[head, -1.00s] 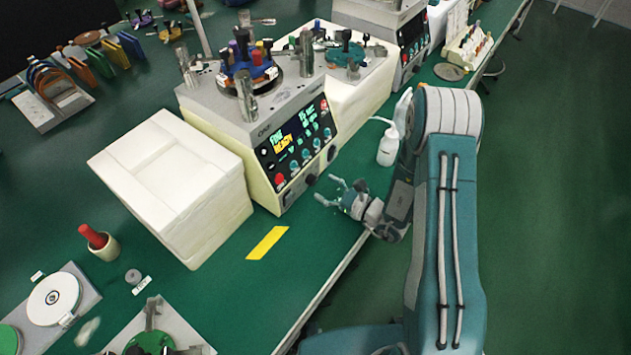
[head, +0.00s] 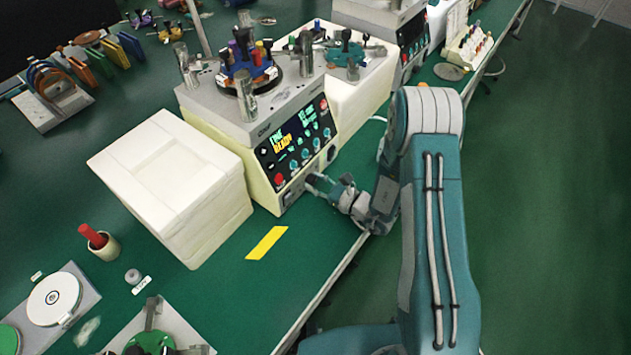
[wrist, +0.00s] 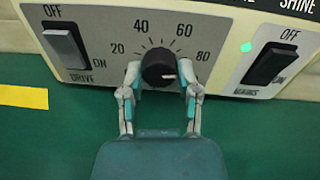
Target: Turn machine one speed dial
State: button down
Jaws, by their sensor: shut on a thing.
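The lapping machine (head: 262,138) with a lit display panel stands on the green bench in the head view. Its black speed dial (wrist: 159,68) shows in the wrist view, with a scale marked 20, 40, 60 and 80 around it. The dial's white mark points right, a little below the 80 side. My gripper (wrist: 160,82) has one finger on each side of the dial and is shut on it. In the head view my gripper (head: 316,182) is at the machine's lower front, and it hides the dial there.
A DRIVE switch (wrist: 66,45) is left of the dial and another rocker switch (wrist: 271,64) is right of it. Yellow tape (head: 267,243) marks the bench in front. The bench's front edge is close to my arm.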

jog(key=shift+n, duration=0.7)
jog(key=shift+c, duration=1.6)
grip_release()
jog(key=v, duration=1.1)
jog(key=shift+s+d, duration=0.25)
jog(key=shift+d, duration=0.1)
